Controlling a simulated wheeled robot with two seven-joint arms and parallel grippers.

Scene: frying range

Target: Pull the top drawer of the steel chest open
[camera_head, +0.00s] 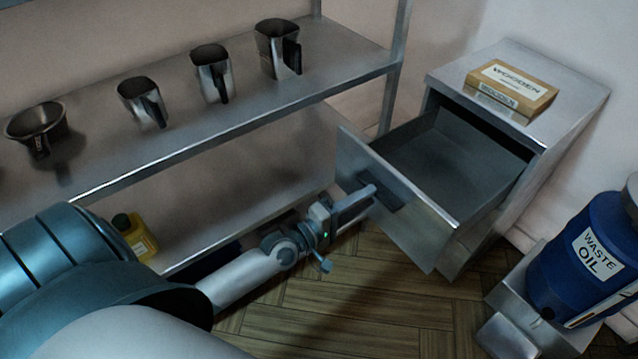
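The steel chest (568,103) stands at the right against the wall. Its top drawer (411,216) is pulled well out, and its empty grey inside shows. A dark handle (394,198) is on the drawer's front panel. My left gripper (369,195) is at the handle, its fingers shut on the handle's left part. The fingers hide some of the handle. My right gripper is not in view.
A yellow box marked WOODEN (511,88) lies on the chest. A blue waste oil drum (588,262) stands at the right. A steel shelf (190,125) with several metal pots runs along the left, with a yellow bottle (138,240) below. Wooden floor (370,300) is clear before the drawer.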

